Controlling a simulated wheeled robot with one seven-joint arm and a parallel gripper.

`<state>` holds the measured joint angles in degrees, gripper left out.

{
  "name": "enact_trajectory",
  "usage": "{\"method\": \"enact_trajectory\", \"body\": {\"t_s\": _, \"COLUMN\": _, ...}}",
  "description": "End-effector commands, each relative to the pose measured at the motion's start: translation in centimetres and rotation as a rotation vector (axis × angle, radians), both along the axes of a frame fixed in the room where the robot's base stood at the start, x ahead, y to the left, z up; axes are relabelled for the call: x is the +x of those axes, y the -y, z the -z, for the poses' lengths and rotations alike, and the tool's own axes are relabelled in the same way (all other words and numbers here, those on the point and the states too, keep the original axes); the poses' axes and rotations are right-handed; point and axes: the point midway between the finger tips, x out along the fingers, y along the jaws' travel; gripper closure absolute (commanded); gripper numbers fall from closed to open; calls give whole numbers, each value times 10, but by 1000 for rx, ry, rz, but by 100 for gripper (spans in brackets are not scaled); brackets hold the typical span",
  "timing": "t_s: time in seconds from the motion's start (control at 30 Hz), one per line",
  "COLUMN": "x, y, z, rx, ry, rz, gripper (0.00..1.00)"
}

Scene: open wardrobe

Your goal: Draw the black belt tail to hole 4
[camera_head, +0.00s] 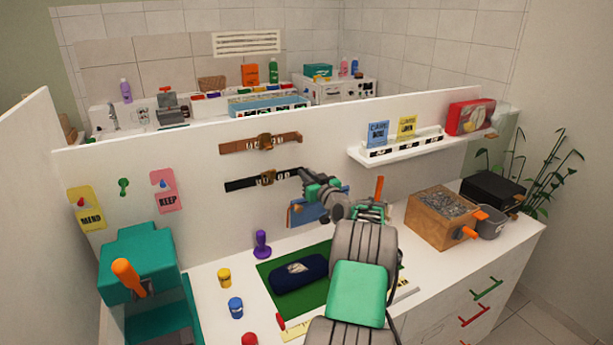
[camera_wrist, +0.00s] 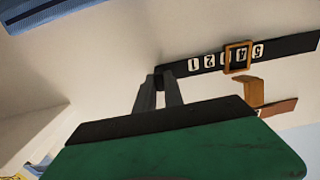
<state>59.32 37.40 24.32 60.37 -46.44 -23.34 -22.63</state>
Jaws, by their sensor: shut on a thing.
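The black belt (camera_head: 240,184) is mounted on the white panel below a brown belt, with white number marks along it. Its buckle (camera_head: 266,178) sits near the middle of the strap. In the wrist view the black belt (camera_wrist: 292,46) appears upside down, with the brown square buckle (camera_wrist: 227,58) around it and digits on both sides; the digit inside the frame is hard to read. My gripper (camera_head: 302,174) is at the belt's right end in the head view. In the wrist view my gripper (camera_wrist: 160,78) is shut on the belt's tail end.
The brown belt (camera_head: 285,139) hangs just above. A white shelf (camera_head: 400,149) with cards juts out at right. A blue item (camera_head: 331,212) is on the panel below my wrist. A wooden box (camera_head: 425,232) and a green mat (camera_head: 318,293) with a dark pouch are on the counter.

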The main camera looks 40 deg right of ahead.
Motion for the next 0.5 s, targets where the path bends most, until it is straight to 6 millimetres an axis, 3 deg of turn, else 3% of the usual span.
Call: {"method": "enact_trajectory", "body": {"t_s": 0.5, "x": -2, "y": 6, "z": 2, "rx": -3, "ry": 2, "rz": 1, "gripper": 100}}
